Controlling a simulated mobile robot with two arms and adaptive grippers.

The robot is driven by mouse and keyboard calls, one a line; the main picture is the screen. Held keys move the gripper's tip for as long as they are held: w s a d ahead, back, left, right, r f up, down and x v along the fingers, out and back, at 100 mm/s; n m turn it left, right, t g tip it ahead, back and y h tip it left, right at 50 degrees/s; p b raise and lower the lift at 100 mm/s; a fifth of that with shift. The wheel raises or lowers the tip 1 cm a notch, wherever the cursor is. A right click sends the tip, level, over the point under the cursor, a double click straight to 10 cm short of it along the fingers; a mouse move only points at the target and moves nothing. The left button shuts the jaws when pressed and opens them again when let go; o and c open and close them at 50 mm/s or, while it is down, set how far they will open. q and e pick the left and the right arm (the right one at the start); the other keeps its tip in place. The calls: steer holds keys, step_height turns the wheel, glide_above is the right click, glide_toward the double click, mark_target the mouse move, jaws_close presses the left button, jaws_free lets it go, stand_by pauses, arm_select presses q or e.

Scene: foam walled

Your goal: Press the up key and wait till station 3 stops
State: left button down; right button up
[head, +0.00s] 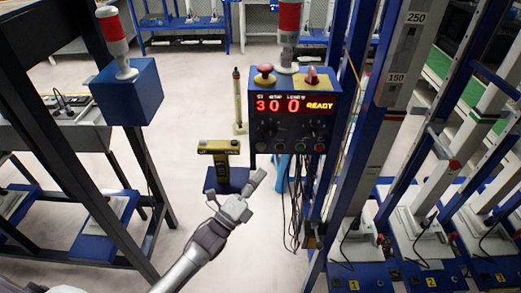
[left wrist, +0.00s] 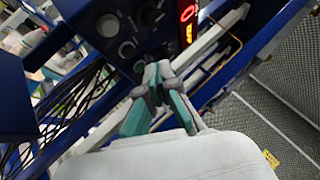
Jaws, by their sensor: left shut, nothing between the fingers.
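The control box (head: 291,112) hangs on a blue post, with red digits 3, 0 and 0 and a yellow READY on its display (head: 293,105). Two knobs and a row of small keys sit below; their labels are too small to read. My left gripper (head: 259,177) is shut and empty, just below the box's lower left edge. In the left wrist view its closed fingertips (left wrist: 157,70) are close to a small round key (left wrist: 140,66); I cannot tell whether they touch. The station marked 3 (head: 500,278) stands at the far right. My right gripper is not in view.
Stations marked 1 (head: 353,285) and 2 (head: 427,281) stand left of station 3. Black cables (head: 294,205) hang under the box. A dark frame (head: 75,170) stands left, with pale floor between.

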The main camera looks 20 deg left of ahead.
mark_target(261, 147)
arm_select(q)
steer(key=w+a+b, duration=0.2)
steer(key=w+b, duration=0.1)
steer(key=w, duration=0.3)
steer(key=shift+w, duration=0.4)
stand_by(0.7)
stand_by(0.4)
steer(key=shift+w+a+b, duration=0.1)
steer(key=shift+w+b, duration=0.3)
steer(key=shift+b, duration=0.1)
